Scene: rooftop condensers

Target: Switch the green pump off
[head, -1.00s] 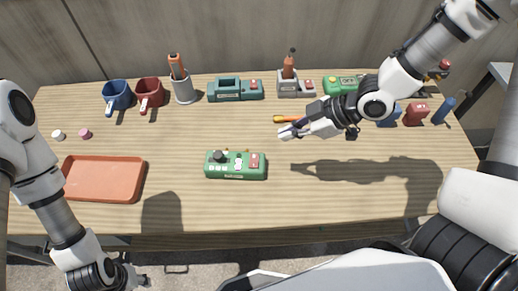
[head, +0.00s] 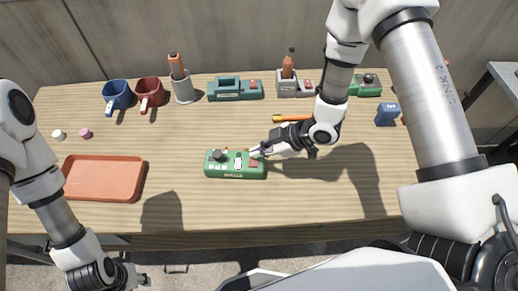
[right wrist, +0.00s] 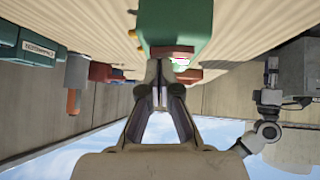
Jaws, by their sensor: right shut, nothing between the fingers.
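A green control box (head: 222,171) stands in the middle of the table, with a black knob, pale parts and a red button on top. Its front label is too small to read. My right gripper (head: 256,152) is shut and empty at the box's right end, close to the red button; I cannot tell whether it touches. In the right wrist view the box (right wrist: 175,22) and its red button (right wrist: 171,51) are just beyond the fingertips (right wrist: 162,62). A second green box (head: 368,88) stands at the back right. My left gripper (head: 138,278) hangs below the table's front edge, its jaws unclear.
An orange tray (head: 104,180) lies at the left. Blue (head: 117,93) and red (head: 150,92) cups, a grey holder (head: 185,92), a teal box (head: 235,90) and a grey box (head: 290,87) line the back. An orange-handled tool (head: 290,118) lies behind my right gripper. The front middle is clear.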

